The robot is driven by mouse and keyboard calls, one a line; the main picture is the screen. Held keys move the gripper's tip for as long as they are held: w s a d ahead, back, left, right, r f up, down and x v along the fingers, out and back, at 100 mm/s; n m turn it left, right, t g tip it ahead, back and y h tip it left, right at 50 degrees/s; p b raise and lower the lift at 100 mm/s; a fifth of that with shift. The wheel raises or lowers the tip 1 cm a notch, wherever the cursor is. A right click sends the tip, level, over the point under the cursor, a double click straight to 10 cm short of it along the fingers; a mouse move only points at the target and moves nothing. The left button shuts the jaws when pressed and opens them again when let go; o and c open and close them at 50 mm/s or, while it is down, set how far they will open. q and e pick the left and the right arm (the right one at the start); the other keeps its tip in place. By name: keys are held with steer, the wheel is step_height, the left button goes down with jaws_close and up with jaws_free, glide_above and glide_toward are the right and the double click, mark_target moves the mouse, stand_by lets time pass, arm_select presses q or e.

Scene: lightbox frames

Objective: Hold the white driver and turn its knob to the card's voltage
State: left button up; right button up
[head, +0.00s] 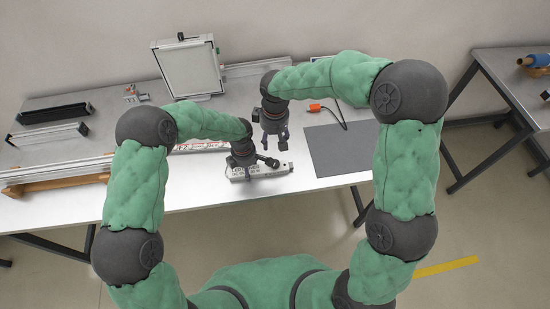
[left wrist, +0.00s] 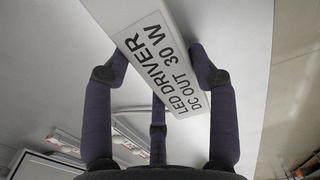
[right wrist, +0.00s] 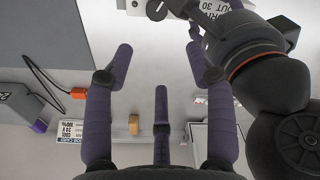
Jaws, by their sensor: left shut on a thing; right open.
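The white driver (head: 240,173) lies near the table's front edge, and its "LED DRIVER DC OUT 30 W" label shows in the left wrist view (left wrist: 165,52). My left gripper (head: 250,163) is shut on the driver, its fingers on both long sides. My right gripper (head: 278,145) is open and empty, above and behind the driver's right part. In the right wrist view the driver (right wrist: 212,10) is at the top edge, past the open fingers. I cannot make out its knob. A white card (right wrist: 73,133) with upside-down print, too small to read surely, stands left of the right fingers.
A grey mat (head: 335,150) lies right of the driver. An orange connector (head: 314,108) on a black cable is behind it. A framed light panel (head: 190,70) stands at the back. Dark and white bars (head: 50,133) lie at the left. The left forearm is close beside my right gripper.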

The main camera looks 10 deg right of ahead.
steer(key=f+n, duration=0.8)
steer(key=n, duration=0.1)
steer(key=s+f+n, duration=0.1)
steer(key=f+n, duration=0.3)
steer(key=shift+d+f+n, duration=0.15)
steer(key=shift+f+n, duration=0.1)
steer(key=shift+n, duration=0.05)
stand_by(0.4)
jaws_close()
